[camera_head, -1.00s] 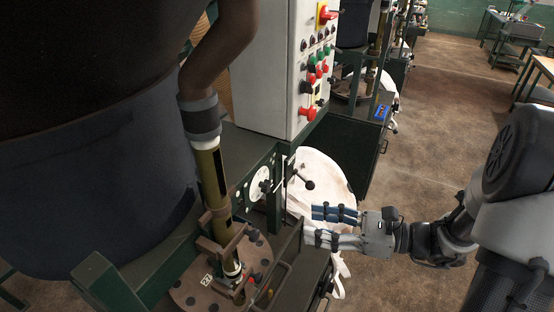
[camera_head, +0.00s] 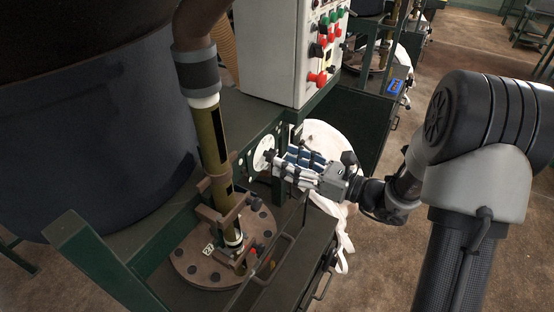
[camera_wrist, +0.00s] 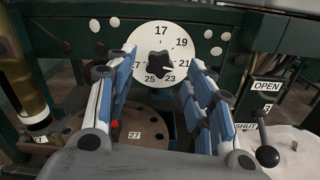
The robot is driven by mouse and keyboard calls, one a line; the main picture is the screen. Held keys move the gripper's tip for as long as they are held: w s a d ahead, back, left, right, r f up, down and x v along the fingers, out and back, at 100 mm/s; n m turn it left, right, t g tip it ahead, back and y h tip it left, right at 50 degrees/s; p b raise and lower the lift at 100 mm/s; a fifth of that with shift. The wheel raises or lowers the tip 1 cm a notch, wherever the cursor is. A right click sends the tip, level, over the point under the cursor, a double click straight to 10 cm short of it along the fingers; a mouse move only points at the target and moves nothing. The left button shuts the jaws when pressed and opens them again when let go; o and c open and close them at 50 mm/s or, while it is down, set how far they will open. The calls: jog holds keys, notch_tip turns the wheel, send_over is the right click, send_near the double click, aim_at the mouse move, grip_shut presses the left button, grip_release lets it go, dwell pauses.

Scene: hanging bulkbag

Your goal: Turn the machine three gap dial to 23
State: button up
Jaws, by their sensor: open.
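The gap dial (camera_wrist: 132,50) is a white disc with black numbers, 17 at the top, then 19, 21, 23, 25 and 27 clockwise. A black lobed knob (camera_wrist: 159,64) sits at its centre; I cannot tell its exact pointer setting. In the head view the dial (camera_head: 260,150) is on the green frame, partly hidden by my gripper. My gripper (camera_wrist: 158,72) is open, with blue-and-white padded fingers on either side of the knob in the picture. The fingers look empty, and contact with the knob is not clear. My gripper (camera_head: 281,163) reaches the dial from the right in the head view.
A lever with a black ball (camera_wrist: 266,156) stands right of the dial, by OPEN (camera_wrist: 266,86) and SHUT labels. A brown round plate (camera_wrist: 147,128) and brass tube (camera_wrist: 24,75) are at left. A control box (camera_head: 275,55) stands behind. A white bag (camera_head: 330,140) is right.

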aim_at(274, 155)
jog(key=shift+b+x, duration=0.3)
jog(key=shift+x, duration=1.7)
jog(key=shift+c, duration=0.4)
jog(key=c, duration=1)
